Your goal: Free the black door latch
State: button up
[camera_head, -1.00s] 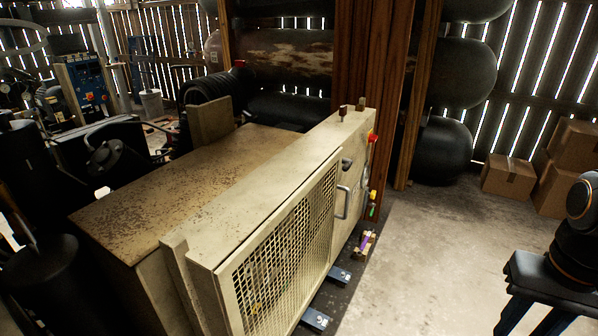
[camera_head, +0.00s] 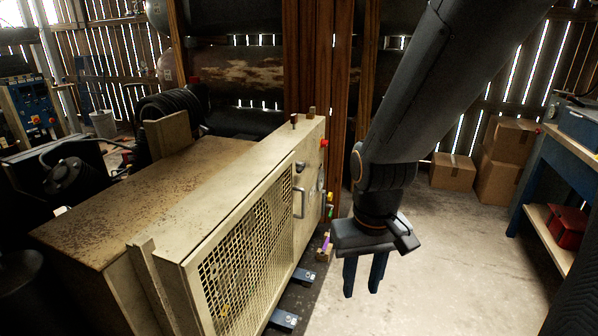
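The beige compressor cabinet (camera_head: 190,205) stands at the left and centre, with a mesh door (camera_head: 245,262) on its right-facing side. A small dark piece, seemingly the black door latch (camera_head: 300,167), sits near the door's upper far edge, above a pale grey door handle (camera_head: 299,204). It is too small to tell its position. The door looks shut. My gripper (camera_head: 361,293) points down in front of the cabinet's far end, right of the latch and apart from it. Its two blue fingers are spread, with nothing between them.
A red knob (camera_head: 324,143) and a control panel are on the cabinet's far end. Dark blocks (camera_head: 303,276) jut out at floor level below the door. Cardboard boxes (camera_head: 452,171) stand at the back right. A workbench (camera_head: 560,150) is at the right. The concrete floor between is clear.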

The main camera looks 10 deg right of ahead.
aim_at(300, 169)
jog(key=z, duration=0.55)
jog(key=i, duration=0.95)
jog(key=u, duration=0.2)
